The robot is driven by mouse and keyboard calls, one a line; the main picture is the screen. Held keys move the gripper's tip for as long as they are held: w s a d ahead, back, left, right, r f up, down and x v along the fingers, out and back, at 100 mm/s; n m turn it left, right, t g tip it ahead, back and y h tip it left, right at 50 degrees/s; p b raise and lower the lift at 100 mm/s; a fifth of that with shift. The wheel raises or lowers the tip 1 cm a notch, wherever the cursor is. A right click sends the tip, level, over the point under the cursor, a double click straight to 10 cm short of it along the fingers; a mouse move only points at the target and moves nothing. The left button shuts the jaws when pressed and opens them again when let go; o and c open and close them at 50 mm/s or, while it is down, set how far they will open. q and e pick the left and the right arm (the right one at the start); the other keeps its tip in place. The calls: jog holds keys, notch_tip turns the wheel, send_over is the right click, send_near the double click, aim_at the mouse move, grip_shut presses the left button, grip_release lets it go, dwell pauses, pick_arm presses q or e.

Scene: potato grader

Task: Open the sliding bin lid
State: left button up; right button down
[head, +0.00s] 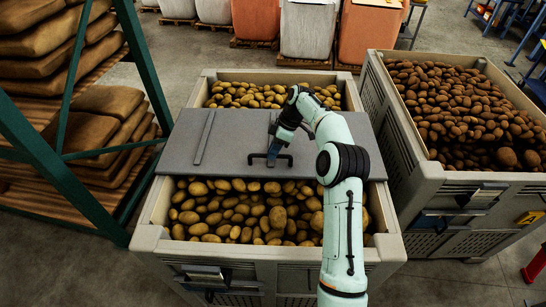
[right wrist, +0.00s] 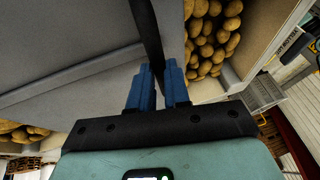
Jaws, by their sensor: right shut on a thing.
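The grey sliding lid (head: 240,140) lies across the middle of the potato bin (head: 270,257). Potatoes show in front of the lid and behind it. A dark handle (head: 287,157) sits near the lid's front edge. My right gripper (head: 273,152) reaches down to this handle. In the right wrist view, its blue fingers (right wrist: 163,88) are shut on the dark handle bar (right wrist: 149,35), with the grey lid (right wrist: 70,50) beside it. My left gripper is in neither view.
A second bin (head: 430,180) full of darker potatoes stands close on the right. A green rack (head: 70,185) with stacked brown sacks stands on the left. Large pale and orange sacks (head: 308,30) stand on pallets behind. Bare floor lies at the front left.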

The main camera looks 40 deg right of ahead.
jog(key=shift+w+d, duration=0.45)
jog(key=shift+d, duration=0.05)
jog(key=shift+r, duration=0.1)
jog(key=c, duration=1.1)
grip_release()
jog(key=w+v, duration=0.1)
jog(key=v, duration=0.6)
jog(key=shift+s+r, duration=0.2)
jog(key=shift+s, duration=0.35)
jog(key=shift+d, duration=0.1)
